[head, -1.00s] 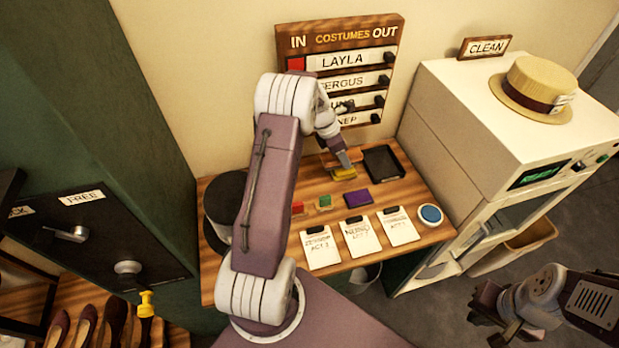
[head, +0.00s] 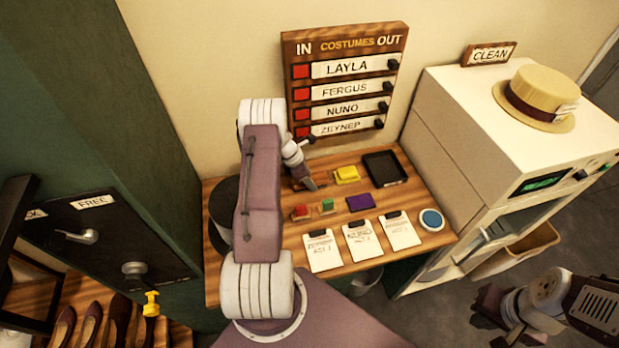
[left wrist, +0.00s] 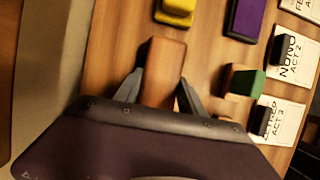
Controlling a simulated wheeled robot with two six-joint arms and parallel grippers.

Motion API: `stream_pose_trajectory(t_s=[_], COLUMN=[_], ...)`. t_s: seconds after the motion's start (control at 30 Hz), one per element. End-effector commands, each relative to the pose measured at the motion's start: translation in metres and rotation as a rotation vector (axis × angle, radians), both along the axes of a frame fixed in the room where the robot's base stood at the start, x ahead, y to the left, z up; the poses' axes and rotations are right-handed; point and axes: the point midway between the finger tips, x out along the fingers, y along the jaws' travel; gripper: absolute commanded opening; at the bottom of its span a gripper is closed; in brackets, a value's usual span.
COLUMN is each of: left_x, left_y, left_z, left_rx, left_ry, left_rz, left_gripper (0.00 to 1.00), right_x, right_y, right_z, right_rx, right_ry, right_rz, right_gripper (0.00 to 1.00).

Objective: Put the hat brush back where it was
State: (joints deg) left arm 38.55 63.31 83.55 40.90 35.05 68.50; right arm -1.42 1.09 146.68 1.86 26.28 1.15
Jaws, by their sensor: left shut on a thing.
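My left gripper (head: 306,184) is low over the left back part of the wooden table, below the costumes board. In the left wrist view, its two fingers (left wrist: 158,92) are shut on a brown wooden block-shaped thing, which I take for the hat brush (left wrist: 164,62). Its lower end is hidden by the gripper, and I cannot tell whether it touches the table. My right gripper (head: 500,318) is at the lower right, away from the table; its finger opening is unclear.
Near the left gripper are a red block (head: 300,212), a green block (head: 327,205), a yellow block (head: 346,174) and a purple pad (head: 360,202). A black tray (head: 385,168), several clipboards (head: 362,240) and a blue round tin (head: 431,219) lie further right. A board (head: 345,90) hangs behind.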

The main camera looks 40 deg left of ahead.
Motion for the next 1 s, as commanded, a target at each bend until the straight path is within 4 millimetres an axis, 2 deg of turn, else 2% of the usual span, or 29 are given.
stream_pose_trajectory(t_s=[0.27, 0.3, 0.37, 0.4, 0.67, 0.77, 0.87, 1.0], left_x=[0.000, 0.000, 0.000, 0.000, 0.000, 0.000, -0.003, -0.013], left_y=[0.000, 0.000, 0.000, 0.000, 0.000, 0.001, 0.005, 0.013], left_z=[-0.003, -0.004, -0.003, -0.003, -0.002, 0.004, 0.015, 0.044], left_rx=[0.001, 0.001, 0.001, 0.001, 0.001, 0.001, 0.003, 0.004], left_ry=[-0.001, -0.001, -0.001, -0.001, -0.001, -0.001, -0.003, -0.004], left_rz=[0.000, -0.001, -0.001, -0.001, 0.000, 0.001, 0.001, 0.001], left_gripper=[0.15, 0.50, 0.67, 0.69, 0.69, 0.69, 0.69, 0.69], right_x=[0.000, 0.000, 0.000, 0.000, 0.000, 0.000, 0.000, 0.000], right_y=[0.000, 0.000, 0.000, 0.000, 0.000, 0.000, 0.000, 0.000], right_z=[-0.004, -0.004, -0.003, -0.003, -0.002, 0.001, -0.002, -0.004], right_rx=[0.000, 0.000, 0.000, 0.000, 0.000, 0.000, 0.000, 0.000], right_ry=[0.000, 0.000, 0.000, 0.000, 0.000, 0.000, 0.000, 0.000], right_rz=[0.000, 0.000, 0.000, 0.000, 0.000, 0.000, 0.000, 0.000], right_gripper=[0.00, 0.00, 0.00, 0.00, 0.00, 0.00, 0.00, 0.00])
